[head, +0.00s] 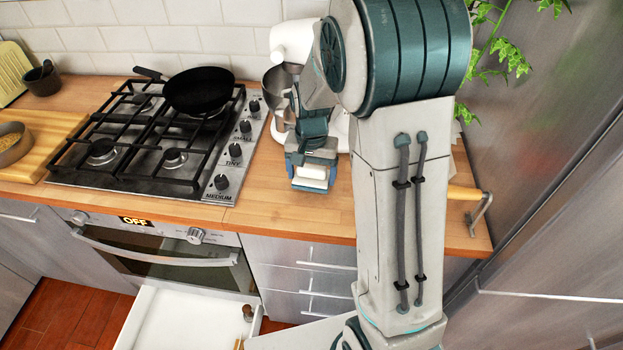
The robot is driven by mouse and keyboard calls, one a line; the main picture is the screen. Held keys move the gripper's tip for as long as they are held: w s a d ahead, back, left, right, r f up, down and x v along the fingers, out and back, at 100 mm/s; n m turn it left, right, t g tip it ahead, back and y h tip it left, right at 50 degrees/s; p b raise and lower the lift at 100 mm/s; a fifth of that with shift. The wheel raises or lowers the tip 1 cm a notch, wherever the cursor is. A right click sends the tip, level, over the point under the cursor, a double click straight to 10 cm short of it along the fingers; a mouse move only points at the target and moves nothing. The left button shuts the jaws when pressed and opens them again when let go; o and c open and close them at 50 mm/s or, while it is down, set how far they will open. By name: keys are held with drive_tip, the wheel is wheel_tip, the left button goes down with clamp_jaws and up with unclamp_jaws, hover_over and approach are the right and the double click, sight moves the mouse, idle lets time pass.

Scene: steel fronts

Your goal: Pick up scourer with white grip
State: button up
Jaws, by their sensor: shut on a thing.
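The scourer with white grip (312,172) shows as a small white block at the end of my gripper (311,164), over the wooden counter right of the stove. My gripper points down and is shut on it. The gripper's body hides the upper part of the scourer. I cannot tell whether the scourer still touches the counter.
A white stand mixer (293,40) stands behind my gripper, partly hidden by my arm. A gas stove (160,140) with a black pan (198,90) is at left. An open white drawer (180,318) juts out below. Bare counter (270,205) lies in front.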

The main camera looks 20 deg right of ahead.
drive_tip(key=s+a+r+b, duration=0.1)
drive_tip(key=s+a+r, duration=0.1)
drive_tip(key=s+r, duration=0.6)
drive_tip(key=s, duration=0.3)
drive_tip(key=shift+s+a+r+b, duration=0.2)
drive_tip(key=shift+a+b, duration=0.15)
drive_tip(key=shift+a, duration=0.05)
drive_tip(key=shift+o, duration=0.5)
